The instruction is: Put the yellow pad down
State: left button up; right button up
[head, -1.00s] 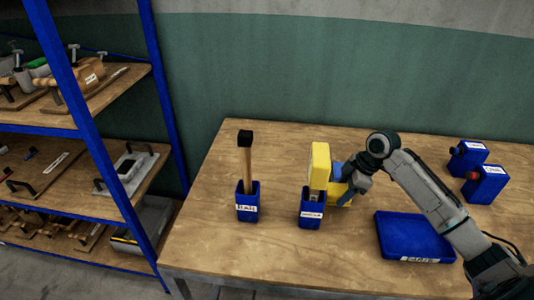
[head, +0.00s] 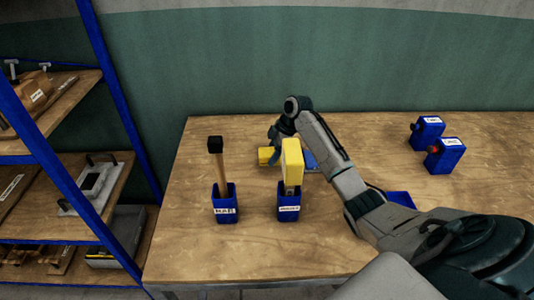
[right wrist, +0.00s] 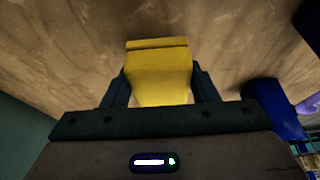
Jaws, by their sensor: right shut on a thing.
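The yellow pad (right wrist: 158,75) sits between the two dark fingers of my right gripper (right wrist: 160,88) in the right wrist view. In the head view the pad (head: 266,156) shows in part behind and left of the yellow-topped tool (head: 292,160). My right gripper (head: 276,152) is shut on the pad, low over the back part of the table. The tool and my wrist hide part of the grip. I cannot tell whether the pad touches the table. My left gripper is not in view.
A blue holder (head: 289,208) carries the yellow-topped tool. Another blue holder (head: 225,212) carries a black-headed mallet (head: 216,150). A blue tray (head: 400,198) is mostly behind my arm. Two blue containers (head: 427,130) (head: 445,155) stand at right. The table (head: 190,262) has free room at front left.

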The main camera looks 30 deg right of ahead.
aim_at(268, 155)
jog(key=w, duration=0.2)
jog(key=shift+w+a, duration=0.2)
jog(key=shift+w, duration=0.15)
notch_tip(268, 155, down, 3)
jog(key=shift+r+p, duration=0.1)
jog(key=shift+p, duration=0.85)
jog(key=shift+f, duration=0.45)
jog(key=shift+f, duration=0.15)
jog(key=o, duration=1)
